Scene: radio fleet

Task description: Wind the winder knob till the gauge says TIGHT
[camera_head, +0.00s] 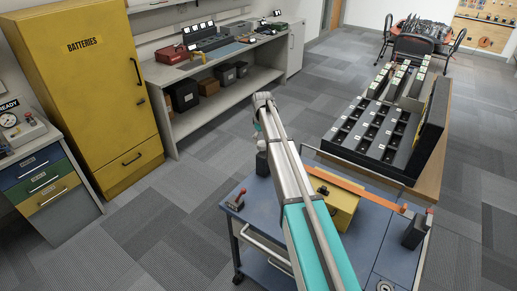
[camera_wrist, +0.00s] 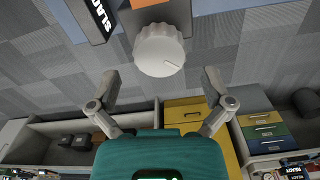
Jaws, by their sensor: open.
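The winder knob (camera_wrist: 160,50) is a pale, ridged round knob with a thin mark on its face. It shows large in the upper middle of the wrist view, on a grey housing (camera_wrist: 153,14). A dark gauge sign (camera_wrist: 97,18) beside it, cut by the top edge, shows part of the word SLACK. My gripper (camera_wrist: 161,80) is open, its two fingers apart on either side below the knob. Nothing is between the fingertips, and they appear clear of the knob. In the head view my arm crosses the blue cart, and I cannot clearly make out the knob there.
The blue cart (camera_head: 385,250) carries a yellow box (camera_head: 334,205), an orange strap (camera_head: 360,189) and a small red-handled stamp (camera_head: 237,200). A rack of black chargers (camera_head: 375,130) stands behind it. A yellow battery cabinet (camera_head: 90,85) stands left, with open floor between.

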